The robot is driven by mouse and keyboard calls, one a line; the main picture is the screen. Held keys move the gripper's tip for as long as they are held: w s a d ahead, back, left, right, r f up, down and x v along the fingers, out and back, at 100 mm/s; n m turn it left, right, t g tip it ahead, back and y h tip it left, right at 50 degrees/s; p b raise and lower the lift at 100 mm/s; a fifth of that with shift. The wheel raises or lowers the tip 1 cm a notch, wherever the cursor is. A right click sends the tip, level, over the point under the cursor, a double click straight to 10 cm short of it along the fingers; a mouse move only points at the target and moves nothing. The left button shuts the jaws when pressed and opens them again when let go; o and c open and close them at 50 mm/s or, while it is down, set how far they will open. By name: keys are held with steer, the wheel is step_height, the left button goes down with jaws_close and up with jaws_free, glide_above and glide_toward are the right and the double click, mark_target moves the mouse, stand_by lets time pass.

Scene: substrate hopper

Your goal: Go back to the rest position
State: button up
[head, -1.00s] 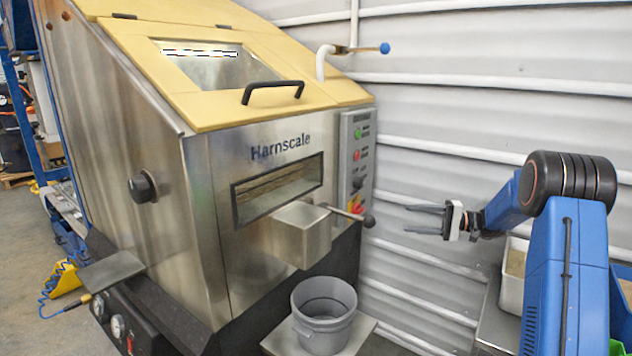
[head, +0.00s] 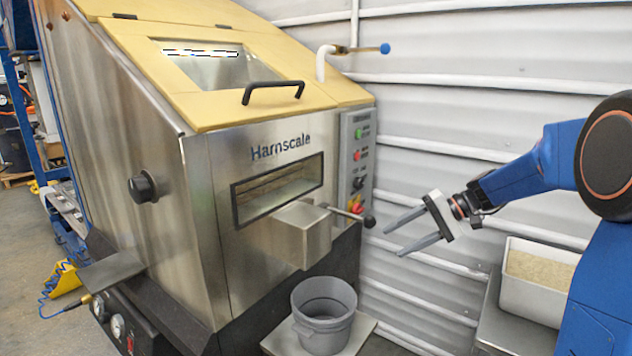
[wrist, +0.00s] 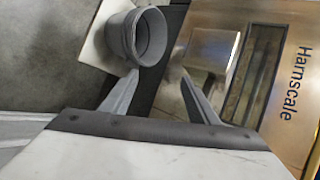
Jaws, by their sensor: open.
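My gripper (head: 394,236) is in the air to the right of the steel hopper machine (head: 205,190), in front of the ribbed wall. Its two long grey fingers are apart, with nothing between them, and point left towards the machine's spout and lever (head: 362,217). In the wrist view my open gripper (wrist: 158,78) shows with the grey bucket (wrist: 146,36) and the machine's front (wrist: 280,60) beyond the fingers. The grey bucket (head: 324,318) stands upright under the spout, apart from the gripper.
A white bin (head: 528,298) with pale granular material stands on a steel surface at the right, below my arm. The machine's yellow lid (head: 200,105) is closed. The control panel (head: 355,155) faces the gripper's side. A yellow-and-blue item (head: 62,282) lies at the left.

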steer(key=s+f+h, duration=0.1)
steer(key=s+h, duration=0.5)
steer(key=s, duration=1.3)
steer(key=s+d+f+t+h, duration=0.2)
steer(key=s+d, duration=0.1)
steer(key=s, duration=0.4)
steer(key=s+d+f+n+t+h, duration=0.1)
steer(key=s+d+f+t+h, duration=0.1)
steer(key=s, duration=0.5)
steer(key=shift+s+d+f+n+h, duration=0.15)
steer(key=shift+s+d+n+h, duration=0.2)
steer(key=shift+d+h, duration=0.3)
steer(key=shift+c, duration=0.4)
